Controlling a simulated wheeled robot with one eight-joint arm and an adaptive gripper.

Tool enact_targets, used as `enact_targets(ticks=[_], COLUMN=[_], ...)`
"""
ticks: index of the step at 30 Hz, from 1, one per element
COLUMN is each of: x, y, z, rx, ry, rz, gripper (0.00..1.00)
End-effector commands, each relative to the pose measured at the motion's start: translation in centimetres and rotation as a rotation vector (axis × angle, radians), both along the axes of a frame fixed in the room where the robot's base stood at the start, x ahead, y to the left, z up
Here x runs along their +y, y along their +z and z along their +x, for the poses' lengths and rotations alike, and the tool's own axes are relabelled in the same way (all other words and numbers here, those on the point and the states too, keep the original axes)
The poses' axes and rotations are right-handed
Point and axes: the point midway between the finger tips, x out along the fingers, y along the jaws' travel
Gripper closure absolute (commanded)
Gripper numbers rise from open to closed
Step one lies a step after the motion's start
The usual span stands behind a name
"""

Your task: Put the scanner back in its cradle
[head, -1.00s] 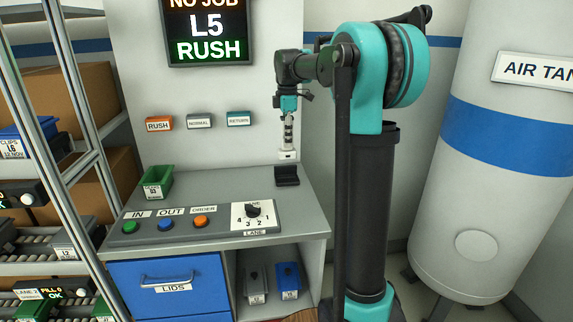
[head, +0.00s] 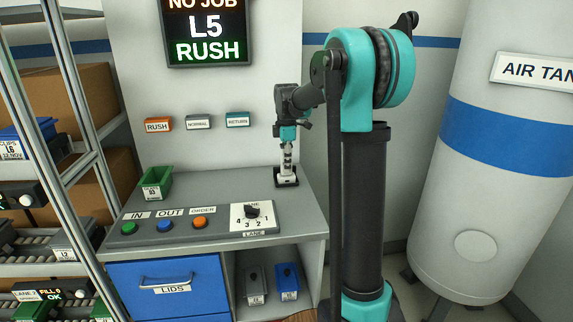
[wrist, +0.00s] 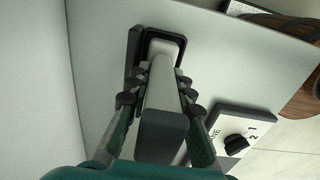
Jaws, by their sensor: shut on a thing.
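The scanner (wrist: 163,108) is a pale, long-handled device with a dark end, and my gripper (wrist: 160,88) is shut on it in the wrist view. In the head view my gripper (head: 288,150) points down over the back right of the grey console. The scanner's lower white end (head: 287,179) is at the black cradle (head: 279,184). In the wrist view the scanner's far end lies within the rim of the black cradle (wrist: 133,58). How deep it sits is hard to tell.
The grey console (head: 215,181) carries a green bin (head: 157,183), several buttons and a lane dial (head: 252,212). The dial also shows beside the gripper in the wrist view (wrist: 236,145). A wall stands close behind. A white tank (head: 475,190) is at the right.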

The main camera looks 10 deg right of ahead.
Motion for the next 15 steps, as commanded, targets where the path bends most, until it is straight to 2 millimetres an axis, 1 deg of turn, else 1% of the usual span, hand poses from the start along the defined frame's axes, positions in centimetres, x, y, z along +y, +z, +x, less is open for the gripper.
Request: enact_targets(ticks=[1, 2, 6, 15], x=[0.00, 0.00, 0.00, 0.00], y=[-0.08, -0.09, -0.07, 0.01], z=[0.01, 0.01, 0.01, 0.00], rx=[0.000, 0.000, 0.000, 0.000], ry=[0.000, 0.000, 0.000, 0.000], rz=[0.000, 0.000, 0.000, 0.000], gripper=[1.00, 0.76, 0.58, 0.58])
